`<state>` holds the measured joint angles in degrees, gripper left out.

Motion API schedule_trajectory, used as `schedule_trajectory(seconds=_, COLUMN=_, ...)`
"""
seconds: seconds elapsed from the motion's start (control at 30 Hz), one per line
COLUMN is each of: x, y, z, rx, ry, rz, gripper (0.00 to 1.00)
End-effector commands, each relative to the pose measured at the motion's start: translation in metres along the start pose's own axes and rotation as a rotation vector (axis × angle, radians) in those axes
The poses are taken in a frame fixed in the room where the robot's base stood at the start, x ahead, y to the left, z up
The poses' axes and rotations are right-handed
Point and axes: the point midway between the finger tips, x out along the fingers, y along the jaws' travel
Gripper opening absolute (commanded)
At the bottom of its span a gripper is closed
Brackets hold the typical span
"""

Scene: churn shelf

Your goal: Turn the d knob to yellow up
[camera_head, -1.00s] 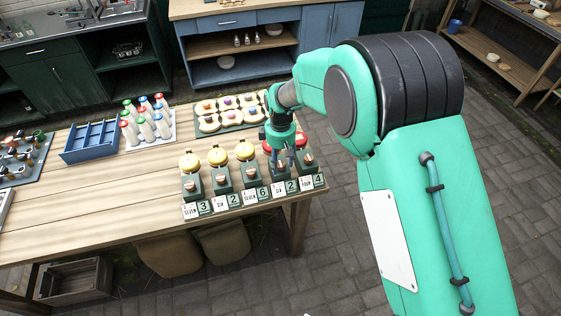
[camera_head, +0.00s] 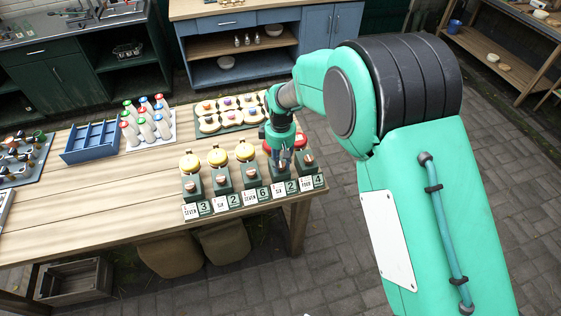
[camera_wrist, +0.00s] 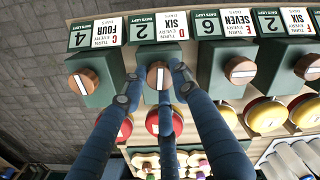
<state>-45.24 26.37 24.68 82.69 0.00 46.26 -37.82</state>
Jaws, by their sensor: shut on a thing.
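The d knob (camera_wrist: 154,75) is a round wooden knob with a pale bar, on a green box below the card marked D, SIX, 2 in the wrist view. The bar runs nearly up and down in that picture. My gripper (camera_wrist: 150,88) is shut on the d knob, its blue fingers at the knob's sides. A red dome (camera_wrist: 177,124) with a pale rim lies behind the box, partly covered by the fingers. In the head view my gripper (camera_head: 281,164) is at the second box from the right and hides most of that knob.
Beside it stand the C box with its knob (camera_wrist: 83,82) and the E box with its knob (camera_wrist: 240,70), close on both sides. A tray of round items (camera_head: 230,117), bottles (camera_head: 146,131) and a blue crate (camera_head: 91,143) stand farther back.

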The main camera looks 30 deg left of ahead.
Motion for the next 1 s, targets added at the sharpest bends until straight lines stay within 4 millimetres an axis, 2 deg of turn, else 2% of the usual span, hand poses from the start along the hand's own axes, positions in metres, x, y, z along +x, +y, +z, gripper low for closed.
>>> schedule_trajectory(seconds=1.0, x=-0.0009, y=0.0, z=-0.0002, rx=0.909, ry=0.0, rz=0.0, gripper=0.03)
